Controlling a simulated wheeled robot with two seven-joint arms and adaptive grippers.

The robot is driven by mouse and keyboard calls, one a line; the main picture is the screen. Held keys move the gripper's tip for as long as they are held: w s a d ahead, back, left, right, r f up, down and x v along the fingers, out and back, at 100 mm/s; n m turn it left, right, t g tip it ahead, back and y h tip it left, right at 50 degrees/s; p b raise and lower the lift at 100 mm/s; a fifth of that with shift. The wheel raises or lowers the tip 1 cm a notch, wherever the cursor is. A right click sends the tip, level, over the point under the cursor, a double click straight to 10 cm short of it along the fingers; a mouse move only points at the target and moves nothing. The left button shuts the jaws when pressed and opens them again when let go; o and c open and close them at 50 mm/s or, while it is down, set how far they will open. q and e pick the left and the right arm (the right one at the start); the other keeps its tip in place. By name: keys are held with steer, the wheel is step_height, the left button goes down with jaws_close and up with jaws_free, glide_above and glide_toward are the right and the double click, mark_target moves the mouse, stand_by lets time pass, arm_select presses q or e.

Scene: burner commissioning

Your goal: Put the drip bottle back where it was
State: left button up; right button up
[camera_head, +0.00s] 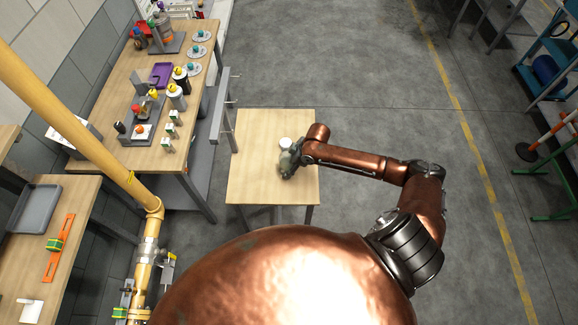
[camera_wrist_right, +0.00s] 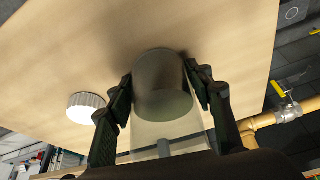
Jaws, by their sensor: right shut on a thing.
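My right gripper (camera_head: 289,166) is over the small wooden table (camera_head: 255,185). In the right wrist view its two fingers (camera_wrist_right: 165,92) are shut on the drip bottle (camera_wrist_right: 162,90), a cylinder with a dark grey end and a clear, see-through part nearer the wrist. The tabletop (camera_wrist_right: 225,40) lies beyond the bottle; I cannot tell whether they touch. In the head view the hand mostly hides the bottle. A white round thing with a ribbed side (camera_wrist_right: 86,107) stands on the table beside the bottle; it also shows in the head view (camera_head: 285,143). My left gripper is not in view.
A long workbench (camera_head: 112,88) at the left holds yellow-topped bottles (camera_head: 177,97), a purple tray (camera_head: 161,74) and small fittings. A yellow pipe (camera_head: 75,130) crosses the left foreground. The small table's front left is bare, and open floor (camera_head: 370,75) lies behind it.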

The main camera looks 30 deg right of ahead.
steer(key=shift+f, duration=0.15)
steer(key=o, duration=1.3)
steer(key=shift+o, duration=0.2)
steer(key=b+v, duration=0.1)
steer(key=v, duration=1.1)
